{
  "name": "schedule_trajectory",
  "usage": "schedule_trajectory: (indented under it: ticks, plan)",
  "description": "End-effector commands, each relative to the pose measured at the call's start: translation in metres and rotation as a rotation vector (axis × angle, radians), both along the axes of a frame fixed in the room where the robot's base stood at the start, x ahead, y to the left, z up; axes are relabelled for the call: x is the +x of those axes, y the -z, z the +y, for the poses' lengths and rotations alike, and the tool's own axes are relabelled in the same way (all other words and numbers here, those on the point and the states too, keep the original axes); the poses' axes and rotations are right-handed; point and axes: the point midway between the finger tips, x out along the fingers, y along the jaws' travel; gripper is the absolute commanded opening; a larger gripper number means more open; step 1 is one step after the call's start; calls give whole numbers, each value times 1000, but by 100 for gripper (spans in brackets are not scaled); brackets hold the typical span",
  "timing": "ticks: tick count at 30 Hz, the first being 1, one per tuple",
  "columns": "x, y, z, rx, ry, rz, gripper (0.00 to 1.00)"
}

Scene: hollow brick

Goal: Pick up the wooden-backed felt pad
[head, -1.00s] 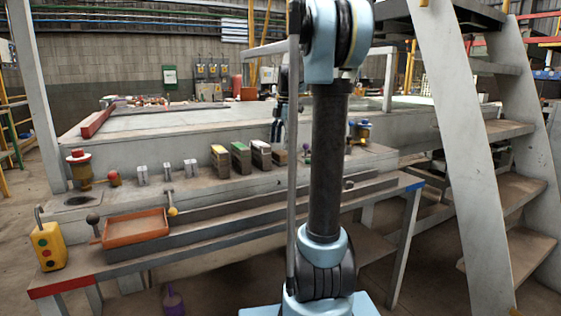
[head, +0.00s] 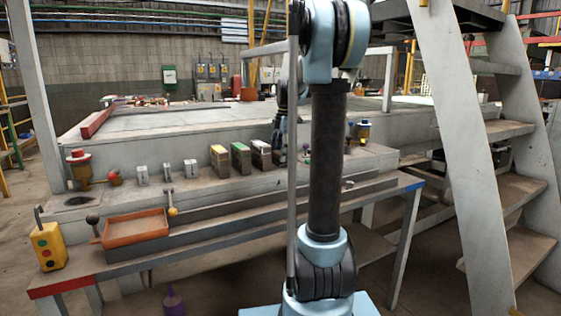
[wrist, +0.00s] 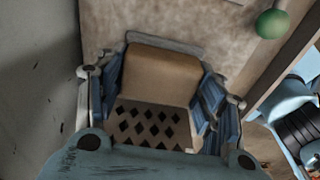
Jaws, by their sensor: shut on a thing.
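In the wrist view, a tan, wood-coloured block, which looks like the felt pad's back (wrist: 162,76), sits between the fingers of my gripper (wrist: 160,88). The blue-grey fingers close on it from the left and right. Any felt face is hidden, and I cannot tell whether the pad still touches the ledge. In the head view, my gripper (head: 281,152) is low at the right end of a row of blocks, partly hidden behind my arm. The pad is not clearly visible there.
Blocks with yellow (head: 219,160), green (head: 241,158) and white (head: 261,155) tops stand left of my gripper. A green ball (wrist: 272,24) shows at upper right in the wrist view. An orange tray (head: 136,227) is on the lower bench. Stairs (head: 505,190) stand at right.

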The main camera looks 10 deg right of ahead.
Motion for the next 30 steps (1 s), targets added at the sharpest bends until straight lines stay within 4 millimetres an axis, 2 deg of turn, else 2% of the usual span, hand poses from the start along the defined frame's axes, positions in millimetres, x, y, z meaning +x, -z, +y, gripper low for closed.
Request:
schedule_trajectory:
  ticks: [6,10,24,30]
  plan:
    - [0,-1,0,0,0,-1,36]
    - [0,-9,0,0,0,0,36]
    - [0,-83,0,0,0,0,36]
    - [0,-98,0,0,0,0,36]
